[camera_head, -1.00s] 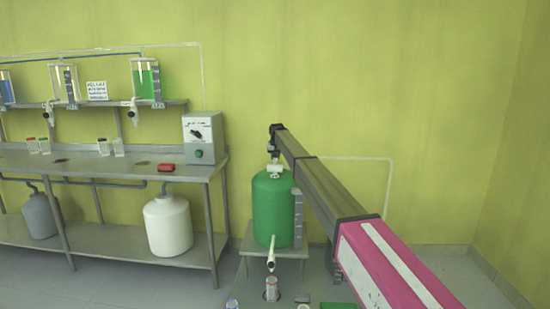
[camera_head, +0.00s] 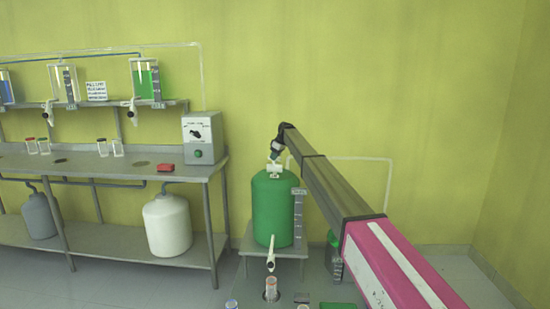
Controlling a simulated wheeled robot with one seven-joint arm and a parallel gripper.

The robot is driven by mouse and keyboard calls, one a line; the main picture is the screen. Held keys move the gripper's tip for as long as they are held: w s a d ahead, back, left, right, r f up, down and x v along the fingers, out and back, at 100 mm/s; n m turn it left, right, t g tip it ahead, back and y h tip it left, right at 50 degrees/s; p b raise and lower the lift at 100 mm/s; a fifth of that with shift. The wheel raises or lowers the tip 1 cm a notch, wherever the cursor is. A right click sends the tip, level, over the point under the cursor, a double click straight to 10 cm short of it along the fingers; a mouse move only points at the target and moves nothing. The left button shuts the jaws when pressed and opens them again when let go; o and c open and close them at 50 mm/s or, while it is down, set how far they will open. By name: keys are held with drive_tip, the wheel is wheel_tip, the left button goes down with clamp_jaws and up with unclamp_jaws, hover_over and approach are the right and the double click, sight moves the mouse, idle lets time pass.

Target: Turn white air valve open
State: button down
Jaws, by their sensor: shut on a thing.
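The white air valve (camera_head: 274,169) sits on top of the green tank (camera_head: 272,212), in the middle of the head view. My gripper (camera_head: 275,157) reaches down to it from above at the end of my arm, shut on the valve. The fingers are small in the picture, and the valve's exact angle is hard to tell.
A steel bench (camera_head: 120,165) with a grey control box (camera_head: 203,137) stands to the left. A white jug (camera_head: 167,225) is on its lower shelf. A vial (camera_head: 271,285) stands under the tank's white spout (camera_head: 270,252). A thin white pipe (camera_head: 391,185) runs along the wall.

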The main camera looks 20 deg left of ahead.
drive_tip(key=shift+w+n+g, duration=0.1)
drive_tip(key=shift+n+g, duration=0.8)
drive_tip(key=shift+n, duration=1.4)
drive_tip(key=c, duration=1)
unclamp_jaws()
drive_tip(key=shift+o, duration=0.2)
drive_tip(key=shift+r, duration=0.1)
drive_tip(key=v, duration=1)
drive_tip(key=shift+r, duration=0.3)
drive_tip(key=shift+w, duration=0.1)
